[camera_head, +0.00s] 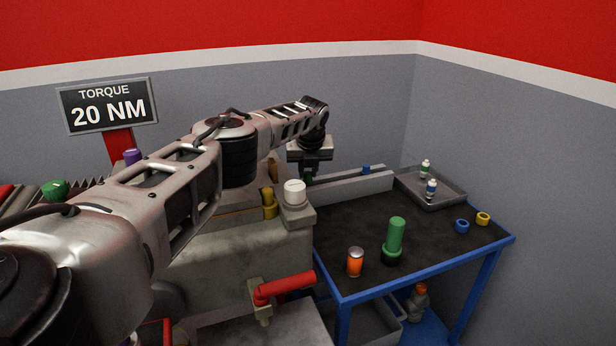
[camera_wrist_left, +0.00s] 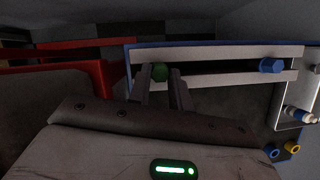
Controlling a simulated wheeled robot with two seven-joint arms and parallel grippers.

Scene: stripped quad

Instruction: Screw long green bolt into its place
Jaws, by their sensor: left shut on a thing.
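My left gripper (camera_head: 308,178) points down at the left end of a grey slotted rack (camera_head: 350,188). In the left wrist view its fingers (camera_wrist_left: 162,88) are shut on a green bolt (camera_wrist_left: 160,72), of which only the dark green head shows. The bolt's shank and length are hidden, and I cannot tell whether it is clear of the slot. My right gripper is not in view.
A blue bolt (camera_wrist_left: 271,65) sits in the rack's right part. The black-topped table also holds a green cylinder (camera_head: 395,236), an orange can (camera_head: 355,262), a tray with bottles (camera_head: 445,198) and blue and yellow rings. A grey machine block with a white cap (camera_head: 294,192) stands left.

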